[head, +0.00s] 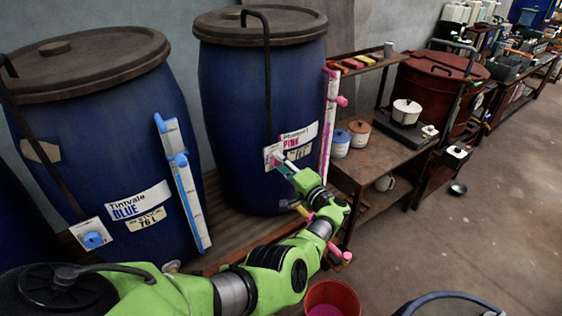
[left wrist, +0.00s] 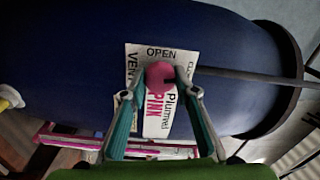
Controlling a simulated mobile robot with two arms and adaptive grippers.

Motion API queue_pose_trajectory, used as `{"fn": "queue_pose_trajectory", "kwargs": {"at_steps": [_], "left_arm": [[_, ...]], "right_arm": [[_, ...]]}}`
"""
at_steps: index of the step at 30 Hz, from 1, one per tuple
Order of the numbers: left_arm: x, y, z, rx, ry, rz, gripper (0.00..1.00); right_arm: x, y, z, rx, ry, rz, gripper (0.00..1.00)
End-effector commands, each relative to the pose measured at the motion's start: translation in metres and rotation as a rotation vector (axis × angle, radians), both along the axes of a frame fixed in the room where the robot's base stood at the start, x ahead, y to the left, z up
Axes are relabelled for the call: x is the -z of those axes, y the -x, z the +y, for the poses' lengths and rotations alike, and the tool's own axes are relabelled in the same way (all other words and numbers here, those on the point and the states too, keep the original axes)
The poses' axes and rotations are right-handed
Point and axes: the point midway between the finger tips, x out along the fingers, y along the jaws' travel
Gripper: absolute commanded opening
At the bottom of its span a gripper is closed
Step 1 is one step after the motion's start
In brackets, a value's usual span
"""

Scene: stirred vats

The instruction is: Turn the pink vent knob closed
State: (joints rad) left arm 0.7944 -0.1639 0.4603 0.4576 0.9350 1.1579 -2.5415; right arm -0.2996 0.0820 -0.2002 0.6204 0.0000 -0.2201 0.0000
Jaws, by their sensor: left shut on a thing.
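The pink vent knob (left wrist: 160,73) sits on a white label plate on the blue Plumvei PINK drum (head: 235,110). The plate (left wrist: 135,57) reads VENT and OPEN, with a partly hidden word at its right. My left gripper (head: 284,164) reaches the drum's front, and its fingers are shut on the knob from both sides in the left wrist view. The fingers partly hide the knob, and I cannot tell where it points. My right gripper is not in view.
A Tintvale BLUE drum (head: 95,130) with a blue knob (head: 94,240) stands at the left. A pink-marked pipe (head: 328,125) runs beside the pink drum. A shelf with jars (head: 359,133) and a pot (head: 406,112) stands right. A red bucket (head: 333,294) is in front.

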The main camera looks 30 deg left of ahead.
Motion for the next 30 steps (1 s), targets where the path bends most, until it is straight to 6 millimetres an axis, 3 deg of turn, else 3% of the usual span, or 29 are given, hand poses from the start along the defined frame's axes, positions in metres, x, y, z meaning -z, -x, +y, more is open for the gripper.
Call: {"fn": "queue_pose_trajectory", "kwargs": {"at_steps": [12, 29, 30], "left_arm": [[0.0017, 0.0016, 0.0015, -0.005, -0.069, 0.175, 0.07], [0.0008, 0.0014, 0.0020, -0.005, -0.081, 0.198, 0.07], [0.0008, 0.0014, 0.0020, -0.005, -0.081, 0.198, 0.39]], "right_arm": [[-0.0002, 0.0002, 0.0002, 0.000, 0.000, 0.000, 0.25], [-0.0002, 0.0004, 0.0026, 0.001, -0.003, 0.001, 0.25], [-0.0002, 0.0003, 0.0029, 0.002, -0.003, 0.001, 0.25]]}}
